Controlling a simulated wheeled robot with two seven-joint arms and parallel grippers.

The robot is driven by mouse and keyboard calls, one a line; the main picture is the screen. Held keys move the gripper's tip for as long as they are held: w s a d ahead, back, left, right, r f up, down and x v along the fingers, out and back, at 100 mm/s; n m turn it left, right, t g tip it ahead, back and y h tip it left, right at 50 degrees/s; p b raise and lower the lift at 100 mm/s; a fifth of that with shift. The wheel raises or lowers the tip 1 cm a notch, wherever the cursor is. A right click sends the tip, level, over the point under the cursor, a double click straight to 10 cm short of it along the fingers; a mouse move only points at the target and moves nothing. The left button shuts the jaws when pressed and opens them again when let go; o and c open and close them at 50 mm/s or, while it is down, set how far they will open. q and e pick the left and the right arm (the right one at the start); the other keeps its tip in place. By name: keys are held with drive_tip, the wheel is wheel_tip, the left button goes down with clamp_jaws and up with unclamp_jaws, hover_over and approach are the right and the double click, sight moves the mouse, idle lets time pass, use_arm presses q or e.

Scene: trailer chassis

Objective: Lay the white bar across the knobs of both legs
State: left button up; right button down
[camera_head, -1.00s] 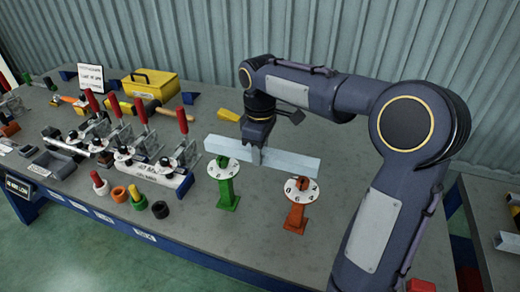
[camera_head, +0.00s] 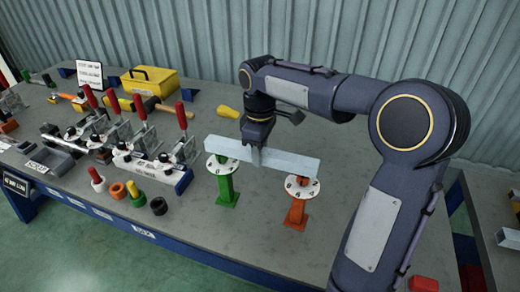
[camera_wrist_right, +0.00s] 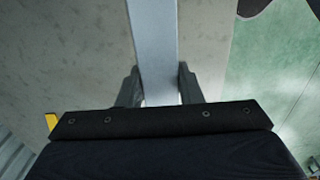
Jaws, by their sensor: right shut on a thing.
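The white bar (camera_head: 290,164) is a long, pale square beam, roughly level and running left to right. My right gripper (camera_head: 256,158) is shut on it, left of its middle; the bar also shows between the fingers in the right wrist view (camera_wrist_right: 154,45). The green leg (camera_head: 227,190) stands under the bar's left part, and the bar hides the back of its white dial and its knob. The orange leg (camera_head: 297,212) stands under the right end; its white dial (camera_head: 294,191) and part of its knob (camera_head: 304,182) show below the bar. I cannot tell whether bar and knobs touch. My left gripper is out of view.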

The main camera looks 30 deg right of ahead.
drive_tip(key=shift+f, duration=0.35)
drive_tip(key=c, duration=0.9)
unclamp_jaws()
wheel_tip(320, 180, up, 8)
drive_tip(key=shift+f, duration=0.2)
drive_tip(key=shift+r, duration=0.1)
drive_tip(key=shift+s, duration=0.25)
drive_tip(key=s+a+f+m+t+y, duration=0.1)
drive_tip(key=s+a+f+m+t, duration=0.1)
drive_tip(key=s, duration=0.5)
drive_tip(key=s+a+f+m+t+y, duration=0.1)
drive_tip(key=s+a+f+m, duration=0.1)
drive_tip(key=s+f+m, duration=0.2)
drive_tip(key=s+a+f+m+t+y, duration=0.1)
drive_tip(key=s+a+f+m+t, duration=0.1)
drive_tip(key=s, duration=0.8)
drive_tip(key=shift+s+a+f+m+t+y, duration=0.2)
drive_tip(key=shift+a+f+m, duration=0.1)
drive_tip(key=shift+f+m, duration=0.15)
drive_tip(key=shift+s+a+f+m+t+y, duration=0.1)
drive_tip(key=shift+a+f+m+y, duration=0.1)
drive_tip(key=shift+a+f+m, duration=0.15)
